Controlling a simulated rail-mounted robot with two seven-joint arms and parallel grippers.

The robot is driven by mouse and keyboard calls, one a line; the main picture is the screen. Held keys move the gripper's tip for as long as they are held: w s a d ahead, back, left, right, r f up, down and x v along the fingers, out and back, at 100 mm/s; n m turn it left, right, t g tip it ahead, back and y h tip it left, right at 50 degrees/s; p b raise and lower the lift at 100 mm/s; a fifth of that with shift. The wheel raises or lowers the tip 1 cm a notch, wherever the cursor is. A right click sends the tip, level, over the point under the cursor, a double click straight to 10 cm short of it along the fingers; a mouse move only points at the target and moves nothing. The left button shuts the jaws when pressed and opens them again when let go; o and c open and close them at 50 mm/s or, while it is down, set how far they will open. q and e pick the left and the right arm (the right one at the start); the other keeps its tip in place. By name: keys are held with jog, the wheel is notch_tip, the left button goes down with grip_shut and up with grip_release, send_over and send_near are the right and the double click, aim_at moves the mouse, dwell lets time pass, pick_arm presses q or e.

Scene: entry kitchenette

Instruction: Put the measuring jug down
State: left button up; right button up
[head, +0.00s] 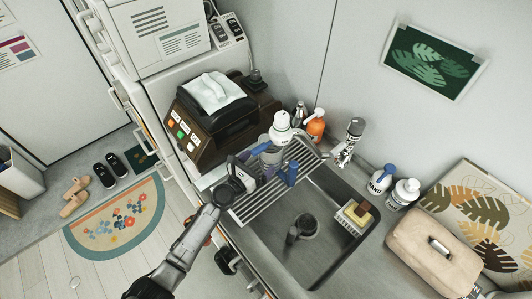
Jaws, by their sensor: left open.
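The measuring jug (270,157) looks like a small grey vessel at the rack by the sink, partly hidden by my gripper. My left gripper (268,165) reaches in from the lower left. Its blue fingers are apart, one on each side of the jug; I cannot tell whether they touch it. The jug seems upright over the slatted drying rack (252,209), but its base is hidden. My right gripper is not in view.
The sink (335,185) holds a dark round item (300,228) and a sponge holder (355,216). A white-capped bottle (282,126), an orange bottle (315,125) and the tap (346,146) stand close behind the rack.

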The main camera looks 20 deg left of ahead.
pick_arm(q)
jog(key=shift+v, duration=2.95)
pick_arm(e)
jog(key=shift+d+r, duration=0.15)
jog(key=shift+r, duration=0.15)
